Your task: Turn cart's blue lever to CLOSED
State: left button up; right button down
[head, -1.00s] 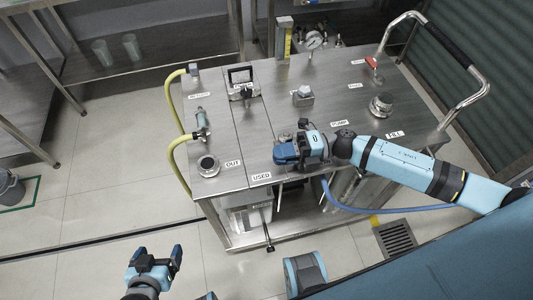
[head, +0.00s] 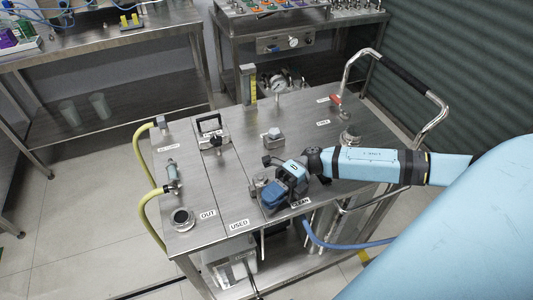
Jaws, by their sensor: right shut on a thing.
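The steel cart (head: 237,188) stands in the middle of the head view, with labels along its top. My right gripper (head: 272,193) is over the cart's front part, just behind the CLEAN label (head: 301,203). It is shut on what appears to be the blue lever, at a metal valve fitting (head: 259,180). My blue jaws and gripper body hide the lever, so its angle and any CLOSED mark cannot be read. My left gripper is not in view.
A red-handled valve (head: 337,100), a pressure gauge (head: 278,84) and a black-handled clamp (head: 210,127) stand on the cart. Yellow hoses (head: 147,218) loop at its left edge, and a blue hose (head: 335,245) hangs in front. Loaded benches stand behind.

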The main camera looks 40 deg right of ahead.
jog(key=c, duration=1.2)
grip_release()
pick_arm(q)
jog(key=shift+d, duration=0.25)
pick_arm(e)
jog(key=shift+o, duration=0.4)
jog(key=d, duration=0.4)
jog(key=w+d+b, duration=0.1)
jog(key=d, duration=0.8)
jog(key=shift+w, duration=0.4)
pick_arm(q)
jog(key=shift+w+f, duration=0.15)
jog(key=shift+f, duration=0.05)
pick_arm(e)
jog(key=shift+d, duration=0.35)
jog(key=shift+r, duration=0.1)
